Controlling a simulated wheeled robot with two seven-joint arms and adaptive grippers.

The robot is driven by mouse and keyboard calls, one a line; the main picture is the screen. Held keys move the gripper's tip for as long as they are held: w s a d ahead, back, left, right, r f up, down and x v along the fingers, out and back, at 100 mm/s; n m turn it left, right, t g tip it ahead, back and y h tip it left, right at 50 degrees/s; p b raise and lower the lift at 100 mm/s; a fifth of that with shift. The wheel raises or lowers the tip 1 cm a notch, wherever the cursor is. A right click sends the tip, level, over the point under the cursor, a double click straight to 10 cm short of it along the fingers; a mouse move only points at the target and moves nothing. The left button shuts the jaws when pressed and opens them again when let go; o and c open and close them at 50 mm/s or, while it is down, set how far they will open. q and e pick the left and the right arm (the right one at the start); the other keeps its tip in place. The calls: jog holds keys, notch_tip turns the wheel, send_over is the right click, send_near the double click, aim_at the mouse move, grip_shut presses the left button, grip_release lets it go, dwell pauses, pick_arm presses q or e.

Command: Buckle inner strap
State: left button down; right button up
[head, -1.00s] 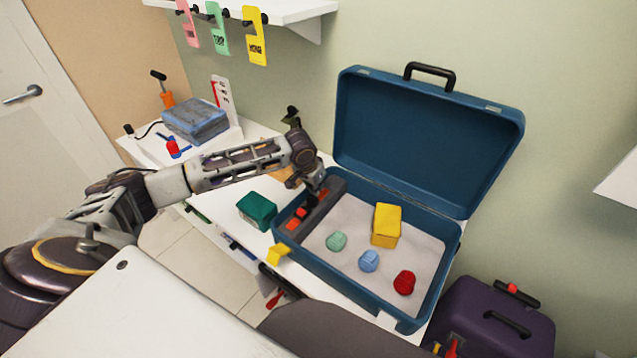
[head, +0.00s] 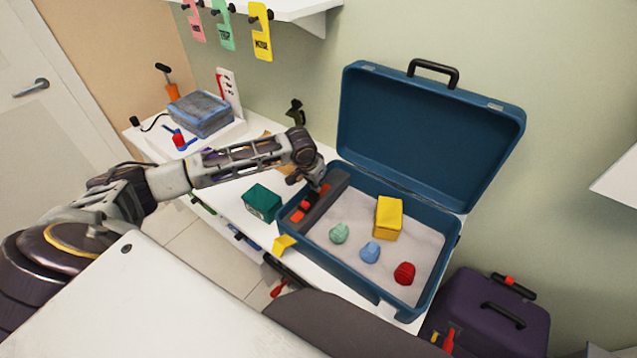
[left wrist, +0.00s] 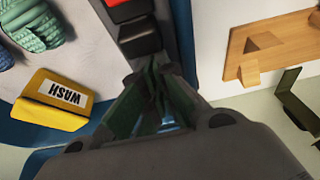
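The open blue suitcase (head: 452,255) lies on the white table with its lid up. A dark grey inner strap (head: 326,204) runs along its left end, with red buckle parts (head: 299,213) beside it. My left gripper (head: 316,187) reaches down at the strap's far end. In the left wrist view the fingertips (left wrist: 157,64) are close together at the grey strap (left wrist: 171,22), just short of a black block (left wrist: 139,38) and a red block (left wrist: 125,10). I cannot tell whether anything is pinched between them. My right gripper is not in view.
The case holds a yellow box (head: 388,218) and rolled green (head: 339,233), blue (head: 370,252) and red (head: 404,273) items. A teal box (head: 262,202) stands left of the case. A purple case (head: 488,312) stands at lower right.

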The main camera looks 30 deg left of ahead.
pick_arm(q)
jog(key=shift+s+f, duration=0.4)
jog(key=shift+s, duration=0.1)
jog(key=shift+r, duration=0.55)
jog(key=v, duration=1.1)
jog(key=shift+w+r, duration=0.3)
jog(key=shift+w, duration=0.05)
jog(key=shift+r, duration=0.1)
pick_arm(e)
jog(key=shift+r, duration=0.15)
pick_arm(q)
notch_tip(320, 180, up, 9)
jog(key=p, duration=0.9)
send_over(310, 194)
jog(key=shift+r, duration=0.1)
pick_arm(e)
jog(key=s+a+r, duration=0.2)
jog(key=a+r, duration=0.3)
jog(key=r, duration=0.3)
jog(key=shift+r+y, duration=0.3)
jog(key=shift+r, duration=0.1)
